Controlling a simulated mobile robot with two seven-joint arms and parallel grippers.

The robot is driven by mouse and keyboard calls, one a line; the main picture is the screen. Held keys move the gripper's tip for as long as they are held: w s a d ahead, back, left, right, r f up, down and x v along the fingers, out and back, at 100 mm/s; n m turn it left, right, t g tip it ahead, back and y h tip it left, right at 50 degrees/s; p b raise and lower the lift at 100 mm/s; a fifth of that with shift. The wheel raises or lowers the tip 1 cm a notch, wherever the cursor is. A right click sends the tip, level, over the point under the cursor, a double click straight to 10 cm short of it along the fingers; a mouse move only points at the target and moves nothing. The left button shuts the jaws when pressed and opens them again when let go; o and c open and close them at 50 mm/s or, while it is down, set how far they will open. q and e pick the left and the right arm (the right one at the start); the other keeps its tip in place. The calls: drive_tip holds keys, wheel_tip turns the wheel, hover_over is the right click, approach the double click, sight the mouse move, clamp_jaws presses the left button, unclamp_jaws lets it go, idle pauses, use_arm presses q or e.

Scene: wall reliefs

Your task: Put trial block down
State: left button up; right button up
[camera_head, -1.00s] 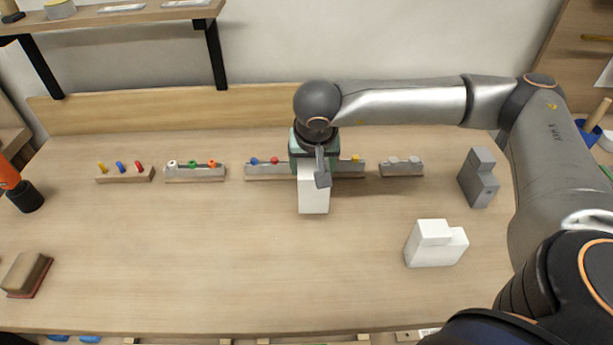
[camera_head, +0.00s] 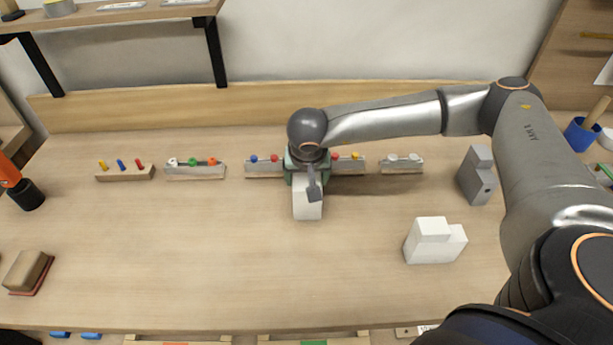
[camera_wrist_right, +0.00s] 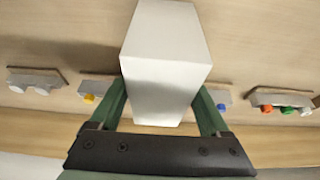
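The trial block, a plain white block (camera_head: 308,206), is held in my right gripper (camera_head: 306,180) over the middle of the table, in front of the long peg rail (camera_head: 263,171). In the right wrist view, the white block (camera_wrist_right: 165,65) sits between the two green fingers of my right gripper (camera_wrist_right: 162,100), which are shut on its sides. A dark shadow lies to the right of the gripper, and the block seems to be above the table. I cannot tell the exact gap under it. My left gripper is not in view.
Small rails with coloured pegs (camera_head: 195,172) line the back. A brown block (camera_head: 27,270) lies at the left. The front middle is clear.

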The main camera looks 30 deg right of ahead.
drive_tip(key=shift+o, duration=1.3)
drive_tip(key=shift+r, duration=0.1)
drive_tip(key=shift+r, duration=0.25)
drive_tip(key=v, duration=1.1)
drive_tip(key=shift+s+a+r, duration=0.1)
drive_tip(key=shift+s+r, duration=0.05)
drive_tip(key=shift+r, duration=0.15)
